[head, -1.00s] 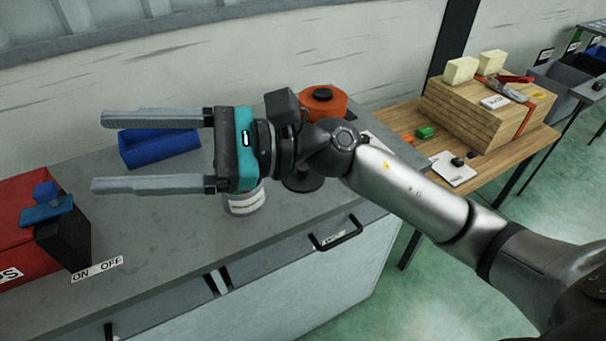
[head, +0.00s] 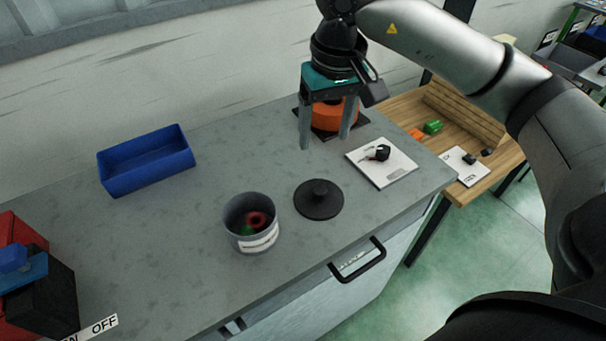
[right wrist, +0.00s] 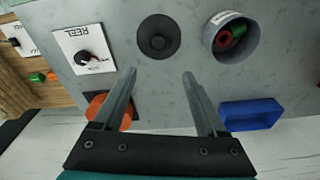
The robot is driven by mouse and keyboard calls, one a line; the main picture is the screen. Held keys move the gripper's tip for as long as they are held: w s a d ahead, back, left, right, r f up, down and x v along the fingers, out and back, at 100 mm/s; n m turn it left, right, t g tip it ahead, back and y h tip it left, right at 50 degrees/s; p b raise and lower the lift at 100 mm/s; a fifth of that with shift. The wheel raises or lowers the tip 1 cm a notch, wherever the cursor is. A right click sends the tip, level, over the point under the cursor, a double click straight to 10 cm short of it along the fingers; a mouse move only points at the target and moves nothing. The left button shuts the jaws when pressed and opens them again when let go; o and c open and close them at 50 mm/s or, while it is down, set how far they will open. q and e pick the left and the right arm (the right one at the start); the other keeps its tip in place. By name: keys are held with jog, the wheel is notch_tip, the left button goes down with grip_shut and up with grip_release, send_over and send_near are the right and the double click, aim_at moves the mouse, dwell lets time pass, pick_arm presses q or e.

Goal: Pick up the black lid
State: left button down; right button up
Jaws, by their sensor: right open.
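The black lid (head: 318,199) is a round disc with a small knob on top. It lies flat on the grey bench (head: 170,235), just right of an open grey can (head: 252,224). In the right wrist view the lid (right wrist: 158,37) is beyond the fingertips. My right gripper (head: 325,142) points down, open and empty, above the bench and behind the lid. It also shows in the right wrist view (right wrist: 159,74), apart from the lid. My left gripper is in neither view.
The can holds red and green pieces. A blue bin (head: 147,162) stands at the back left. An orange round object (head: 329,116) is behind my right gripper. A white card (head: 381,163) with a black item lies right of the lid. A red box is far left.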

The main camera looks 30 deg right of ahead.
send_over(319, 189)
notch_tip(319, 189, down, 9)
jog(key=shift+r+b, duration=0.15)
jog(key=shift+b, duration=0.25)
jog(key=shift+d+f, duration=0.1)
jog(key=shift+f, duration=0.7)
jog(key=f, duration=0.4)
jog(key=shift+s+f, duration=0.1)
jog(key=shift+s, duration=0.1)
jog(key=shift+w+f, duration=0.1)
jog(key=shift+f, duration=0.25)
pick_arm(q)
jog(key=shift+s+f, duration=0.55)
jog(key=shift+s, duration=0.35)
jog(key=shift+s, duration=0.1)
